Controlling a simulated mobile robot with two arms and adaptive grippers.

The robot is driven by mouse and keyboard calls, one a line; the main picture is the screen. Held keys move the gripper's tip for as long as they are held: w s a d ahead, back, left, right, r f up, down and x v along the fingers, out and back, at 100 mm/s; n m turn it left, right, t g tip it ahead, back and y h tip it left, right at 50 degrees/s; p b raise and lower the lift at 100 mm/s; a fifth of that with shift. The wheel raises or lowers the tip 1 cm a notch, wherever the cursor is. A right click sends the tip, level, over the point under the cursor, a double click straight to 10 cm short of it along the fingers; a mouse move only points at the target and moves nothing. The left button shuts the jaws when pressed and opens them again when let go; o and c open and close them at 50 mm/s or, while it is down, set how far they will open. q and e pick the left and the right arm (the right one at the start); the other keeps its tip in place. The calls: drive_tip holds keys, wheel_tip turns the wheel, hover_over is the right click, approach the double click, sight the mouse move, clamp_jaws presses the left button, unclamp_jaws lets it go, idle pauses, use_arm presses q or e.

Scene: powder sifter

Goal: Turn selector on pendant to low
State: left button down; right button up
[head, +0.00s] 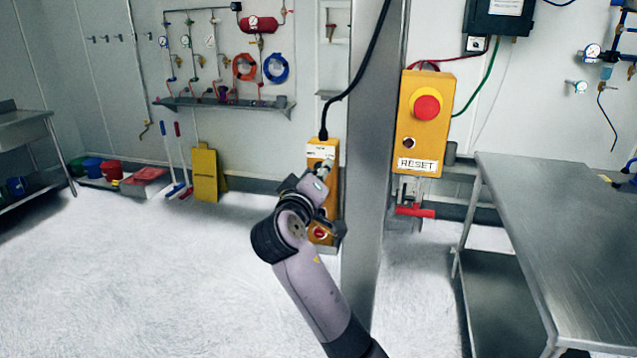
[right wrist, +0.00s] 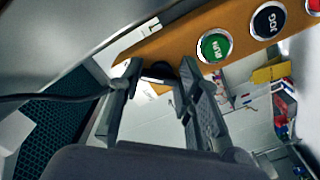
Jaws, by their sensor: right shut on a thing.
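The pendant (head: 322,152) is a narrow orange box hanging from a black cable on the left side of a grey metal post. My right gripper (head: 321,176) is in front of its upper part and hides much of its face. In the right wrist view the pendant's orange face (right wrist: 238,22) runs across the top, with a green button (right wrist: 214,46) and a dark blue JOG button (right wrist: 268,20). My right gripper (right wrist: 162,84) is shut on the small black selector knob (right wrist: 160,71). The selector's setting cannot be read. My left gripper is out of view.
The metal post (head: 371,190) stands right beside the pendant. A yellow RESET box (head: 410,130) with a red stop button is right of the post. A steel table (head: 570,230) stands at the right.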

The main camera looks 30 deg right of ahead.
drive_tip(key=shift+m, duration=0.3)
idle(0.4)
drive_tip(key=o, duration=1.1)
drive_tip(key=shift+o, duration=0.2)
drive_tip(key=v, duration=1.2)
